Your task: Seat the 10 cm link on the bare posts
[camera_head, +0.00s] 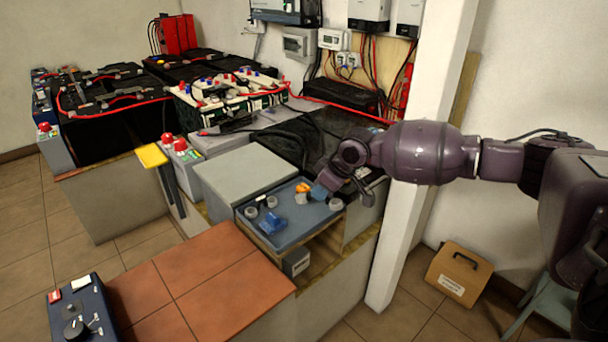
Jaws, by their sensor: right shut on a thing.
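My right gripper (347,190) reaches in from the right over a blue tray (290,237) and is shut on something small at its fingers. A small blue piece (319,191) shows right at the fingertips; its shape is too small to tell. On the tray are several round grey pieces, one at the left (251,212) and one at the right (336,204), an orange piece (303,187) and a blue block (271,223). I cannot make out which thing is the 10 cm link. The bare posts are too small to pick out among the batteries. My left gripper is not in view.
Black batteries (105,130) with red cables stand at the back left, with a white battery bank (230,92) beside them. A grey box (245,172) adjoins the tray. A white pillar (425,110) stands behind my right arm.

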